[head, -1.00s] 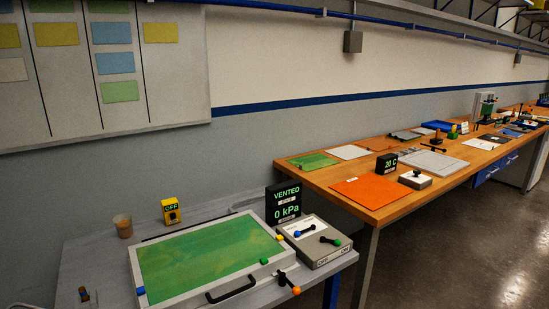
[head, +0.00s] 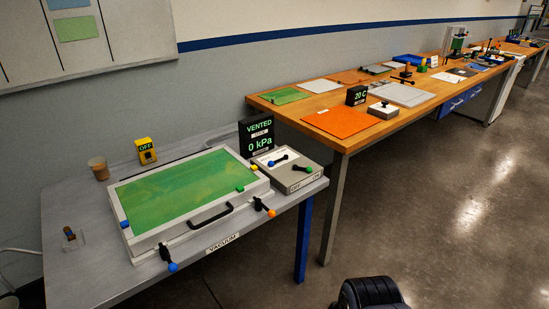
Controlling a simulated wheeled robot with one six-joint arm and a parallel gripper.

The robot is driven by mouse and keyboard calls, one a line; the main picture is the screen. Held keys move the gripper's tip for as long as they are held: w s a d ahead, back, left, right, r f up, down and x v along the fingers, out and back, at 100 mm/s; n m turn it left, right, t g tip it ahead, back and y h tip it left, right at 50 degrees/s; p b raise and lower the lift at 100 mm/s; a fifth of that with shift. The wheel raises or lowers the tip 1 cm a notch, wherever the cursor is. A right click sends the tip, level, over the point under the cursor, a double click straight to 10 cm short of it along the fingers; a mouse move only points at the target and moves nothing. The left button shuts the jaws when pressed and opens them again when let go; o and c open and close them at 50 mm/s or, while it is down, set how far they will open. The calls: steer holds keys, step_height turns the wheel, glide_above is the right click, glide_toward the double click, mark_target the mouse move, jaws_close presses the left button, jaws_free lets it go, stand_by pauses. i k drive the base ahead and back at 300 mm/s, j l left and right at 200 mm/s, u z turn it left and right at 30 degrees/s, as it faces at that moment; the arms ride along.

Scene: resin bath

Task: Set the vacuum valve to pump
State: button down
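A grey control box (head: 287,168) stands at the right end of the grey table, beside the green-windowed bath. I cannot tell which lever is the vacuum valve. A black display (head: 257,136) behind the box reads VENTED and 0 kPa.
The bath (head: 155,240) has a black handle and front levers tipped blue (head: 172,267) and orange (head: 271,213). A VACUUM label (head: 222,243) is on the table edge. Open floor lies right, beyond a black object (head: 370,293).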

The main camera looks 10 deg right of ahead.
mark_target(286, 157)
steer(key=i+j, duration=0.15)
steer(key=i, duration=0.3)
steer(key=i+j+z, duration=0.1)
steer(key=i, duration=0.3)
steer(key=i+j, duration=0.2)
steer(key=i, duration=0.25)
